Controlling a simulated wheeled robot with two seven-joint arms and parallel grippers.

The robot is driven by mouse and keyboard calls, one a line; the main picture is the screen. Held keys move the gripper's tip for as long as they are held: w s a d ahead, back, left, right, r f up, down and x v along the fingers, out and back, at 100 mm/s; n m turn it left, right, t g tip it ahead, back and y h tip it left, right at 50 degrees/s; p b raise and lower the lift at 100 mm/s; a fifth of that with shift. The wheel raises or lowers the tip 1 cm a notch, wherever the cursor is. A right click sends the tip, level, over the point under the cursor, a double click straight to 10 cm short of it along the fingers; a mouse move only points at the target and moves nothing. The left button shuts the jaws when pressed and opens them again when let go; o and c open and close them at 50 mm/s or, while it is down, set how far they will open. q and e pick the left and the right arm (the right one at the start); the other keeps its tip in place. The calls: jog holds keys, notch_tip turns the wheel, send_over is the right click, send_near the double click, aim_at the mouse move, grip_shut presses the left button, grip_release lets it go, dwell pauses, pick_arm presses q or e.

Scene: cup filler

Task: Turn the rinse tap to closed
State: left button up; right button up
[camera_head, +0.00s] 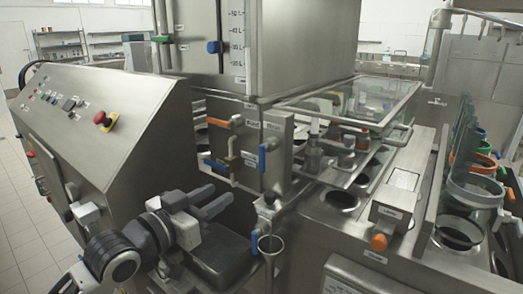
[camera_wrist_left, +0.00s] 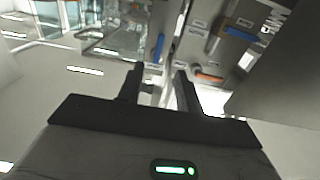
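Several tap handles show on the steel machine front. In the head view an orange handle (camera_head: 222,123) lies roughly level beside two small labels. A blue handle (camera_head: 262,156) hangs upright on the front panel, and another blue handle (camera_head: 216,167) lies lower left. The labels are too small to read, so I cannot tell which is the rinse tap. My left gripper (camera_head: 222,193) is open and empty, below and in front of these handles. In the left wrist view, its two fingers (camera_wrist_left: 158,70) are apart, with a blue handle (camera_wrist_left: 157,47) and an orange handle (camera_wrist_left: 209,77) beyond them. My right gripper is not in view.
A steel basin (camera_head: 218,252) is beneath the gripper.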

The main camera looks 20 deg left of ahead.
aim_at(260, 164)
pick_arm(q)
jog(key=p+x, duration=0.1)
jog(key=x, duration=0.9)
jog(key=r+p+x, duration=0.1)
jog(key=x, duration=0.5)
jog(key=shift+p, duration=0.3)
grip_shut()
